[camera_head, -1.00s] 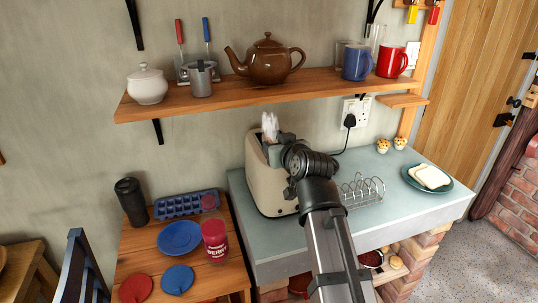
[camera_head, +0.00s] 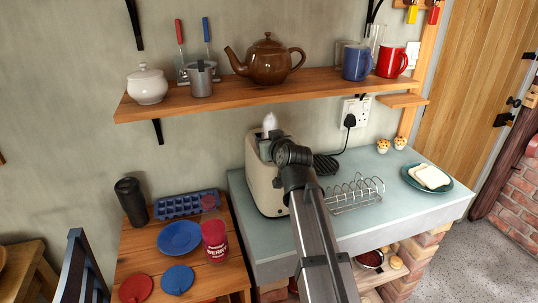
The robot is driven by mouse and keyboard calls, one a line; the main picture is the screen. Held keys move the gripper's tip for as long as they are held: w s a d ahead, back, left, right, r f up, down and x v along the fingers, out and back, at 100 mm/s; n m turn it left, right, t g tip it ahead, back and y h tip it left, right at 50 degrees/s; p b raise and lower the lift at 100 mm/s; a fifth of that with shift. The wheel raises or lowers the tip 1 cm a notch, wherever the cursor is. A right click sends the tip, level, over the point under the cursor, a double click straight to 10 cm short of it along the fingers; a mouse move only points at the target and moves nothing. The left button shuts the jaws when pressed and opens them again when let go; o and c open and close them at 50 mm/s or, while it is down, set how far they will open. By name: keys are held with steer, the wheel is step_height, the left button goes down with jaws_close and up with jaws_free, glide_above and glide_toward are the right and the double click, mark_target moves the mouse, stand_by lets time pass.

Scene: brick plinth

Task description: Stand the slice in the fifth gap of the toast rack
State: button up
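The wire toast rack (camera_head: 355,194) stands on the pale counter, right of my arm, and its gaps look empty. The cream toaster (camera_head: 263,185) stands to the left, partly hidden behind my arm. My gripper (camera_head: 271,134) is at the toaster's top, mostly hidden by my wrist; its fingers are too small to read. A small pale shape shows there, and I cannot tell whether it is a slice or part of the gripper. White bread slices (camera_head: 431,176) lie on a teal plate (camera_head: 411,183) at the counter's right.
A wooden shelf (camera_head: 230,94) with a brown teapot (camera_head: 268,62) and mugs (camera_head: 357,64) hangs above the counter (camera_head: 390,217). A black plug (camera_head: 349,121) and cord are behind. Counter between rack and plate is clear.

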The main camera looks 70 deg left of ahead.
jaws_close()
stand_by(0.5)
